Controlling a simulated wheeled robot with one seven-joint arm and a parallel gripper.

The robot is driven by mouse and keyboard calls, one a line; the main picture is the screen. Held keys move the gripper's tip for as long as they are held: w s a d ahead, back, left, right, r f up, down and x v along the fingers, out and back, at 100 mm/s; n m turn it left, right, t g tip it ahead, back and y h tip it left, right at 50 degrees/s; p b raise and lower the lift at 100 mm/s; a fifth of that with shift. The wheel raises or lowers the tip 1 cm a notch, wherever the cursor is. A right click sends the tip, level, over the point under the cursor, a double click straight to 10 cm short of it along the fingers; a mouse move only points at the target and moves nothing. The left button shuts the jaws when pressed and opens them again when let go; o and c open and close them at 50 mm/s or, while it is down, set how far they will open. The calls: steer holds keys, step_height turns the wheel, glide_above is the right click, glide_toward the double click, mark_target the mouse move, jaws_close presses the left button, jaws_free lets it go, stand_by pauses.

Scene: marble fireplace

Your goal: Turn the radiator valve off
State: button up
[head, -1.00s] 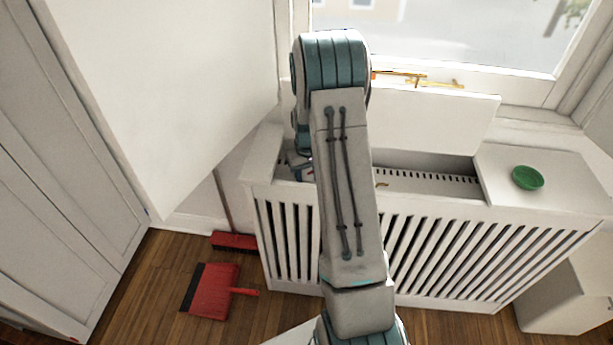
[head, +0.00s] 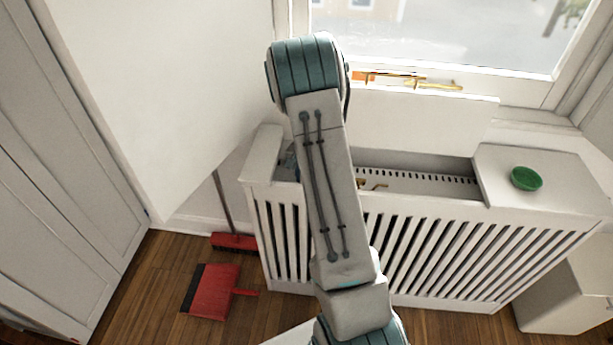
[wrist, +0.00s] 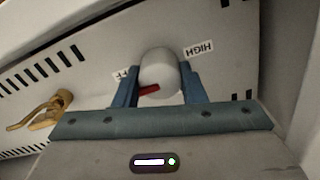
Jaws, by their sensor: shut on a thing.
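In the wrist view, the radiator valve is a white round knob (wrist: 159,68) with a red pointer mark on its lower left side. The mark points toward the partly hidden label (wrist: 126,74), of which "FF" shows. A "HIGH" label (wrist: 198,49) sits to the knob's right. My gripper (wrist: 160,82) has one blue finger on each side of the knob and is shut on it. In the head view my arm hides the knob and the gripper, which are down in the opening of the white radiator cover (head: 420,240).
A brass fitting (wrist: 48,112) stands left of the gripper; brass also shows in the head view (head: 372,185). A raised lid panel (head: 430,120) stands behind the opening. A green bowl (head: 526,179) sits on the cover's right. A red dustpan (head: 212,291) and broom (head: 235,242) are at left.

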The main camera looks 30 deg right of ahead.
steer(key=shift+w+r+m, duration=0.1)
steer(key=shift+m, duration=0.3)
steer(key=o, duration=1)
step_height(320, 180, up, 14)
steer(key=p, duration=0.1)
steer(key=shift+p, duration=0.3)
